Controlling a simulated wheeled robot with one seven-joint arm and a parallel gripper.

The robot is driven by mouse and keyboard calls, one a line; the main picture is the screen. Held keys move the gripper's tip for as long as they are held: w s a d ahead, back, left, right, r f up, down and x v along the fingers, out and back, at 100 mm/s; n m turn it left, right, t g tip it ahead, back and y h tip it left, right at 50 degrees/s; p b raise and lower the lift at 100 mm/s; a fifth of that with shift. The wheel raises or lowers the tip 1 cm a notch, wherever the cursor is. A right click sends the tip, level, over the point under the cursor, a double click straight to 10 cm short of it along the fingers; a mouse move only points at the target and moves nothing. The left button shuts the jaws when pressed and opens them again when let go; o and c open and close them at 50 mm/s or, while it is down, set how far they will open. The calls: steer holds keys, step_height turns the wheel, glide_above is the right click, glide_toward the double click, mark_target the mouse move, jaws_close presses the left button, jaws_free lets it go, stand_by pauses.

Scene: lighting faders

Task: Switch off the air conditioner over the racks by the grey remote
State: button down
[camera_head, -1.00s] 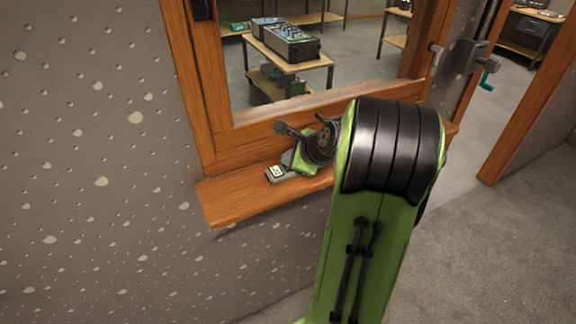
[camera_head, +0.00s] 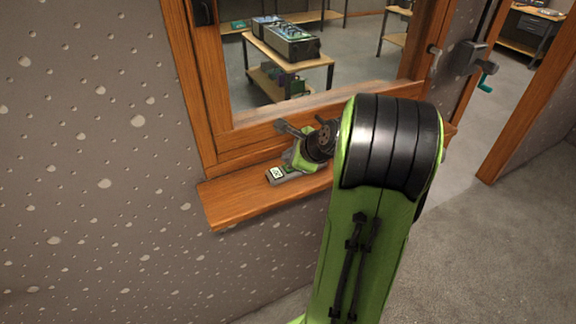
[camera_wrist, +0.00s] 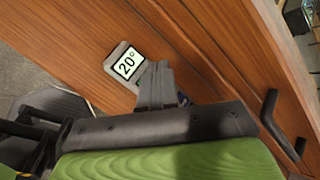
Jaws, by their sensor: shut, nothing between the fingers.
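The grey remote (camera_head: 284,175) lies on the wooden window ledge. In the wrist view the remote (camera_wrist: 122,51) has a lit display reading 20°. My gripper (camera_wrist: 158,72) is shut and empty, with its fingers over the part of the remote below the display. They hide most of that part, including any buttons there. I cannot tell whether the fingertips touch the remote. The air conditioner is not visible in any view.
The ledge (camera_head: 232,200) is bare to the left of the remote. The wooden window frame (camera_head: 245,134) rises behind it. Through the glass, a rack (camera_head: 290,68) carries equipment. A dark handle (camera_wrist: 280,125) shows at the right of the wrist view.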

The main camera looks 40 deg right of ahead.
steer(key=shift+r+p, duration=2.6)
steer(key=shift+r, duration=0.05)
steer(key=shift+f, duration=0.15)
